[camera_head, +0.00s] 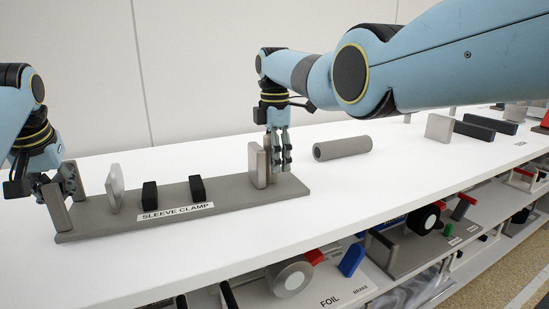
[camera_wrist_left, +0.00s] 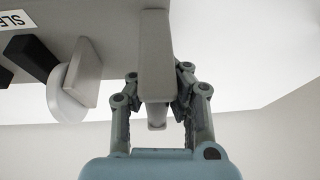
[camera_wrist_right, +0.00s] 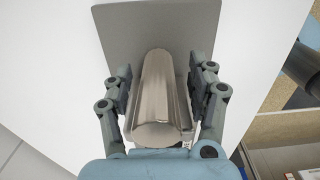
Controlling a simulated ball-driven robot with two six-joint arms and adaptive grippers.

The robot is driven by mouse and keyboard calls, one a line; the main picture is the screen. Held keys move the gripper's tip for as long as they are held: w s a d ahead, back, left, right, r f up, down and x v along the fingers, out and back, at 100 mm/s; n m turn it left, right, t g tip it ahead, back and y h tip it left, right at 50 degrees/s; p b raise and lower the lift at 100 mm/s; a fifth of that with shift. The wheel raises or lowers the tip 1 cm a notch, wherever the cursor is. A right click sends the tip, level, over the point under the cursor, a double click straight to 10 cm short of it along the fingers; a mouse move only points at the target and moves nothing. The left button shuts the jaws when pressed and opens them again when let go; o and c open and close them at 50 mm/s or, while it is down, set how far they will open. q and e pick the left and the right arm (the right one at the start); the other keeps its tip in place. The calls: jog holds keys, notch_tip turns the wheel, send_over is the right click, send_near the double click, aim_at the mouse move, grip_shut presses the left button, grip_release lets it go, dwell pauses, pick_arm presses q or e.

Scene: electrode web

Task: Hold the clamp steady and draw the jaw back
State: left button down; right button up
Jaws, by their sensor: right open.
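The sleeve clamp is a long grey base (camera_head: 240,200) with a label, on the white table. At its left end stands a grey upright post (camera_head: 56,208); my left gripper (camera_head: 60,185) has its fingers on both sides of it. In the left wrist view the post (camera_wrist_left: 155,60) sits between the fingers (camera_wrist_left: 157,88), which appear to touch it. At the right end stands a pale jaw plate (camera_head: 257,165) with a handle beside it. My right gripper (camera_head: 280,150) is open around this handle. In the right wrist view the round metallic handle (camera_wrist_right: 158,95) lies between the fingers (camera_wrist_right: 162,85) with gaps.
A pale disc (camera_head: 115,188) and two black blocks (camera_head: 150,196) stand on the base between the ends. A grey cylinder (camera_head: 342,148) lies right of the clamp. Grey and black blocks (camera_head: 474,130) stand further right. A shelf of parts is below the table edge.

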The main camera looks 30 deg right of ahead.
pick_arm(q)
jog(key=shift+d+r, duration=0.1)
pick_arm(e)
notch_tip(320, 180, up, 12)
jog(key=shift+f, duration=0.1)
dwell(0.9)
